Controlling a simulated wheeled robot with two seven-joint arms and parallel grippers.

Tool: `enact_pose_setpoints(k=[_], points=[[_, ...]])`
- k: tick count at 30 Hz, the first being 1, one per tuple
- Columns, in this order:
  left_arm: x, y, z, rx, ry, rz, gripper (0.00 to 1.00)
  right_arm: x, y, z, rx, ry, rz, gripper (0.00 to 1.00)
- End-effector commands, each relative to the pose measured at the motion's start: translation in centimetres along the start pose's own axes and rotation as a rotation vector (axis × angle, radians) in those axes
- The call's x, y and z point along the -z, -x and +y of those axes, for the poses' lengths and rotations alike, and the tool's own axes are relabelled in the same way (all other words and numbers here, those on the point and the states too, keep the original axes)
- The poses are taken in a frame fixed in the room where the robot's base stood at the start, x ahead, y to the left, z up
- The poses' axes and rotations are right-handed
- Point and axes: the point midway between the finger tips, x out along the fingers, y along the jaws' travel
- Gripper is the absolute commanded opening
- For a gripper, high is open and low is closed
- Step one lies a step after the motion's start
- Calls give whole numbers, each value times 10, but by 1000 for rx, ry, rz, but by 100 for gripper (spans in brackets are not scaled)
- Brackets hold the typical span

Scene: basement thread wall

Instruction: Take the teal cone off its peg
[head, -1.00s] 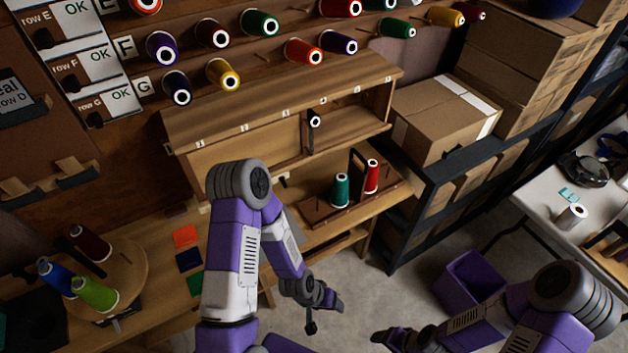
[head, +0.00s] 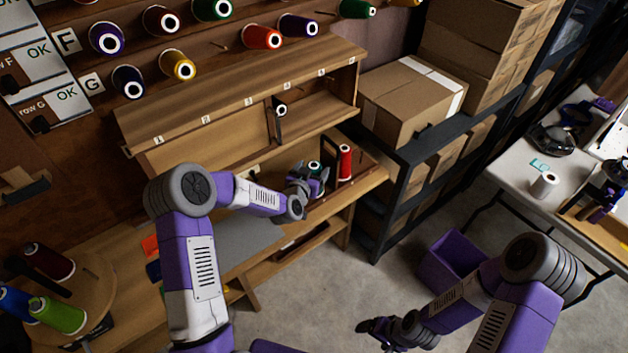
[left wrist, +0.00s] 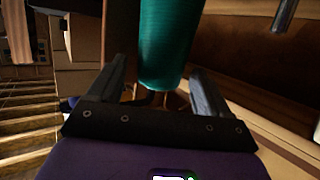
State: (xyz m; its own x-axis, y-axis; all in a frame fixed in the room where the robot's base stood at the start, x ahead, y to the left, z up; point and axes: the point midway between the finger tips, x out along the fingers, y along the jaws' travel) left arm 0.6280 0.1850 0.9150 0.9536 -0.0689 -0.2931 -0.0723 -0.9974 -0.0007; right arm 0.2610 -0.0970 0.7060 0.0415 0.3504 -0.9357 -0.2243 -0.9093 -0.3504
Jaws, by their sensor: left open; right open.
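The teal cone (head: 314,167) stands on the small wooden peg board on the lower shelf of the bench. In the head view my left gripper (head: 308,182) is in front of it and hides most of it. In the left wrist view the teal cone (left wrist: 168,40) stands just beyond and between the two fingers of my left gripper (left wrist: 165,80), which is open. Whether the fingers touch it I cannot tell. The peg inside the cone is hidden. My right gripper (head: 372,328) is open and empty, low over the floor at the bottom.
A red cone (head: 345,162) stands right of the teal one, with a dark upright divider (head: 330,164) between them. A wooden cubby shelf (head: 240,110) rises behind. Cardboard boxes (head: 410,95) stand on a dark rack at right. A purple bin (head: 452,260) is on the floor.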

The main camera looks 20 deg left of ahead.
Motion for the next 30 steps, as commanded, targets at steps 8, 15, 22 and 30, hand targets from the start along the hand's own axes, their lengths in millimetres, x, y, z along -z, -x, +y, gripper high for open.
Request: enact_pose_setpoints(k=[8, 15, 22, 30], points=[[-1, -19, 0, -1, 1, -2, 79, 0, -2, 1, 0, 0, 0, 85], [-1, -19, 0, -1, 1, -2, 68, 0, -2, 1, 0, 0, 0, 85], [-1, -19, 0, -1, 1, -2, 33, 0, -2, 1, 0, 0, 0, 85], [-1, -19, 0, -1, 0, -1, 0, 0, -2, 1, 0, 0, 0, 85]])
